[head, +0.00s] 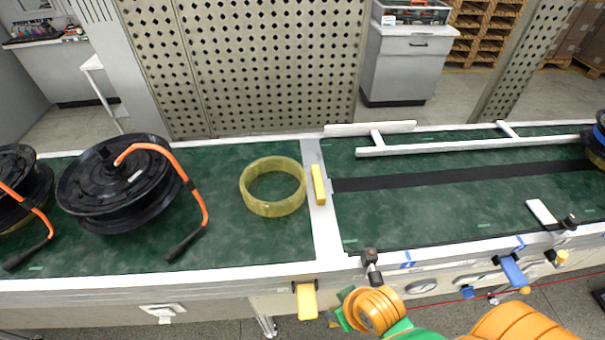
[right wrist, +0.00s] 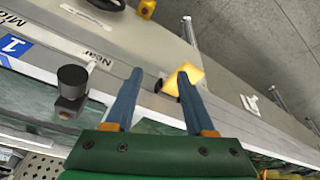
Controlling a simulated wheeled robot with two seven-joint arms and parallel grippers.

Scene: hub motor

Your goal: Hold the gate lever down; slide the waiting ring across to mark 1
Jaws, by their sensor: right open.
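The waiting ring, a translucent yellow ring (head: 273,187), lies flat on the green surface left of a pale cross strip. A yellow gate block (head: 319,185) stands on that strip, just right of the ring. The yellow gate lever (head: 306,300) hangs at the front edge below. It also shows in the right wrist view (right wrist: 190,62), near the tip of the right-hand finger. My right gripper (right wrist: 160,73) is open, with nothing between its blue fingers; contact with the lever cannot be told. A blue mark 1 label (right wrist: 13,45) shows at that view's left. My left gripper is out of view.
Black reels (head: 120,185) with orange cables lie left of the ring. Right of the gate, a dark strip (head: 450,178) runs along open green surface, with a white rail (head: 450,148) behind. A black post (head: 371,262) stands at the front edge.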

